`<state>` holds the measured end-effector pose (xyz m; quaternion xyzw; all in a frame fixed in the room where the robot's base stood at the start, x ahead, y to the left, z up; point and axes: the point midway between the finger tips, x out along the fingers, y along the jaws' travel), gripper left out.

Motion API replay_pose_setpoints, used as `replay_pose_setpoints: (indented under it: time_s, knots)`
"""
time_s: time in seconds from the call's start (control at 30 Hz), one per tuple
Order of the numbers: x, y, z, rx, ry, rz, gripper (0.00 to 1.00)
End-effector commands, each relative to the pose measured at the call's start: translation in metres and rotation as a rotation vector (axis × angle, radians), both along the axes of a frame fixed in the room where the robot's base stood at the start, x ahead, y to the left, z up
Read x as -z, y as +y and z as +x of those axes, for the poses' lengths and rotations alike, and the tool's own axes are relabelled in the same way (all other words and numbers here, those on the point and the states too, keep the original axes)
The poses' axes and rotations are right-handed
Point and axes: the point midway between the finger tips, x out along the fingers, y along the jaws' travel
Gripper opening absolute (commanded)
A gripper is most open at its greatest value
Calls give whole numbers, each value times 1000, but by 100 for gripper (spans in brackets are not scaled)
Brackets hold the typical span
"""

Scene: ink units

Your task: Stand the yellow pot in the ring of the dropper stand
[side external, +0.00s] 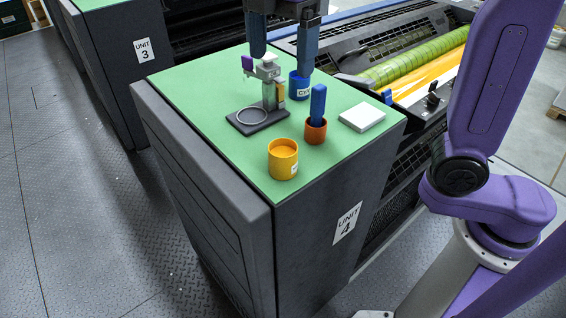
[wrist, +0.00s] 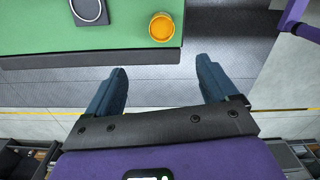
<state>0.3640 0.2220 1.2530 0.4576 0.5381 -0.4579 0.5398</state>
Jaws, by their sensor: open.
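The yellow pot (side external: 283,166) stands upright near the front corner of the green top, open with yellow-orange contents and a white label. It also shows in the wrist view (wrist: 161,28), ahead of my fingertips and not between them. The dropper stand (side external: 270,92) is behind it to the left, with a dark base and a grey post. Its pale ring (side external: 239,117) lies low over the base and looks empty; part of it shows at the top edge of the wrist view (wrist: 88,11). My gripper (side external: 281,64) is open and empty, raised above the top.
A blue pot (side external: 295,86) stands behind the stand. An orange pot (side external: 316,134) holding a blue upright piece (side external: 318,104) is right of the yellow pot. A white block (side external: 362,117) lies further right. Bare green top (side external: 220,155) is left of the yellow pot.

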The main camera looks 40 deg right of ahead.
Motion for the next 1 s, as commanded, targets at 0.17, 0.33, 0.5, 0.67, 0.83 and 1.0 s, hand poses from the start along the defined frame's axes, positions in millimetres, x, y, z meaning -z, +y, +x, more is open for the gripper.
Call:
replay_pose_setpoints:
  time_s: [0.17, 0.33, 0.5, 0.67, 0.83, 1.0]
  knots:
    - [21, 0, -1, 2, 3, 0, 86]
    - [33, 0, -1, 3, 2, 1, 86]
    - [57, 0, -1, 4, 6, -1, 86]
    - [87, 0, -1, 4, 6, -1, 86]
    - [118, 0, -1, 5, 7, -1, 86]
    - [141, 0, -1, 4, 4, 0, 86]
